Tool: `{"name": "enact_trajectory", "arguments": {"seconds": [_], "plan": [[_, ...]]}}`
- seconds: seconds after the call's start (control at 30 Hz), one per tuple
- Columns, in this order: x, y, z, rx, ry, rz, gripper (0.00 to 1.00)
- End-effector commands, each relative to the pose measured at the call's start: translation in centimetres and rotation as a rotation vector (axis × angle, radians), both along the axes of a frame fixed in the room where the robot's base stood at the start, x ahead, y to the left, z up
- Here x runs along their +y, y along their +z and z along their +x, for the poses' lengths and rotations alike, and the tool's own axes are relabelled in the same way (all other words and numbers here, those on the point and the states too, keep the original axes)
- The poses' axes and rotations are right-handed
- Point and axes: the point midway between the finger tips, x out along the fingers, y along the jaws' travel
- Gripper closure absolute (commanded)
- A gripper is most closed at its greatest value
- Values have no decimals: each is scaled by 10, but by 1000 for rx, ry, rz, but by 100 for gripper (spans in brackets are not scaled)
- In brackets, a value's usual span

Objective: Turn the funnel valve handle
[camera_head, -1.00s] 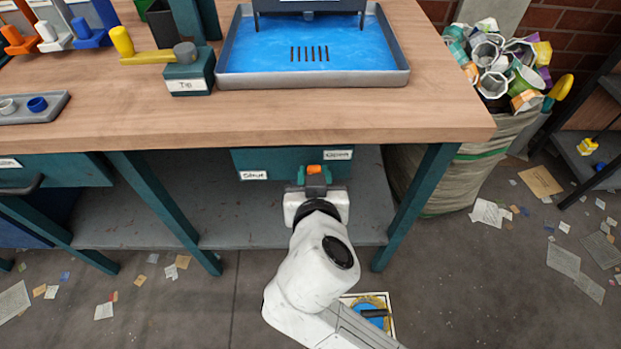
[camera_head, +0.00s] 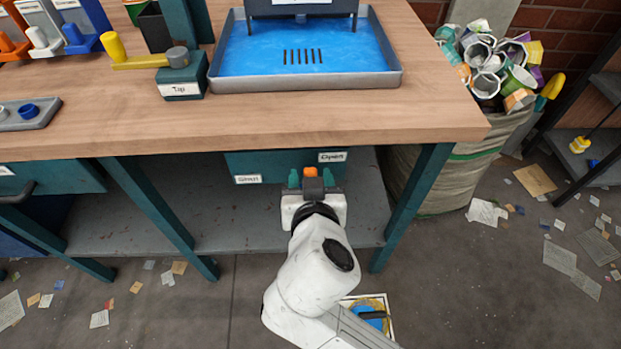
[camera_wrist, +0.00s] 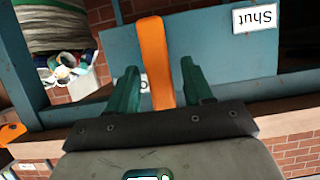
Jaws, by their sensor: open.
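The orange valve handle (camera_head: 310,172) sits on the front of a teal box (camera_head: 285,165) under the workbench. The box has a "Shut" label (camera_head: 248,179) at left and an "Open" label (camera_head: 332,157) at right. My gripper (camera_head: 311,180) is at the handle with its green fingers apart. In the wrist view the handle (camera_wrist: 153,55) is a long orange bar between the two fingers of my gripper (camera_wrist: 160,85), with gaps visible on both sides. The "Shut" label (camera_wrist: 255,18) appears upside down there. The handle's lower end is hidden by my gripper.
The wooden workbench (camera_head: 300,120) overhangs the box, with teal legs (camera_head: 412,205) on either side. A lower shelf (camera_head: 230,225) lies beneath. A sack of cups (camera_head: 440,180) stands at right. Paper scraps litter the floor (camera_head: 500,300).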

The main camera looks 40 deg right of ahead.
Motion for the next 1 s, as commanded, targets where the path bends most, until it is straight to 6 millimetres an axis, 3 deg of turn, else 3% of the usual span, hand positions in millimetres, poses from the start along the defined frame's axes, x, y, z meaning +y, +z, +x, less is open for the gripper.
{"name": "enact_trajectory", "arguments": {"seconds": [0.23, 0.7, 1.0], "plan": [[9, 8, -12, -1, 2, -1, 49], [53, 38, -73, 1, 1, 0, 49], [59, 41, -82, 0, 0, 0, 49]]}}
